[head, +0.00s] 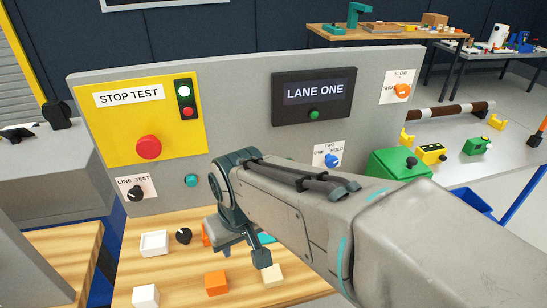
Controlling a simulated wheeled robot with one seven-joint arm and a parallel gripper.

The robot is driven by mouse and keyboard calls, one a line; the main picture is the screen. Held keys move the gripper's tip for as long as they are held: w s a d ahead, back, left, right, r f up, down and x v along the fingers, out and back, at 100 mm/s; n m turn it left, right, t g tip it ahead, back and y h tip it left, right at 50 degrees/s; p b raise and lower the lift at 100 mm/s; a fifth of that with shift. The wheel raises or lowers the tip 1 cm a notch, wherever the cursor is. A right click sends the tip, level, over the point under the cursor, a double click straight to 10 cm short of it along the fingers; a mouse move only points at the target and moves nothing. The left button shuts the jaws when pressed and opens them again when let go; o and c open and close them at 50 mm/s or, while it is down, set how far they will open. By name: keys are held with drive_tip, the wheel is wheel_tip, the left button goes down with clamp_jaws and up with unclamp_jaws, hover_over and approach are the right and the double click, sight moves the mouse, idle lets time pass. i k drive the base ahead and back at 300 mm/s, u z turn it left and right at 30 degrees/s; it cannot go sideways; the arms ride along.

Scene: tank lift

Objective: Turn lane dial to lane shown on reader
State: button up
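The reader (314,95) is a black box high on the grey panel, and its screen reads "LANE ONE". The lane dial (333,161) is a small blue knob on a white plate below the reader. Marks around it seem to read ONE at left, TWO on top and HOLD at right. The knob's pointing direction is too small to tell. My gripper (241,250) hangs low in front of the panel, left of and below the dial, apart from it. Its fingers point down over the wooden bench, partly hidden by my wrist, and nothing held is visible.
The yellow plate (125,122) carries a red button (148,147) and a signal light (184,99). Small blocks lie on the bench (62,247). My arm fills the lower right.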

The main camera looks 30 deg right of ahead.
sight(330, 162)
drive_tip(key=k, duration=0.5)
drive_tip(key=z, duration=1.2)
drive_tip(key=i, duration=0.25)
drive_tip(key=u, duration=0.15)
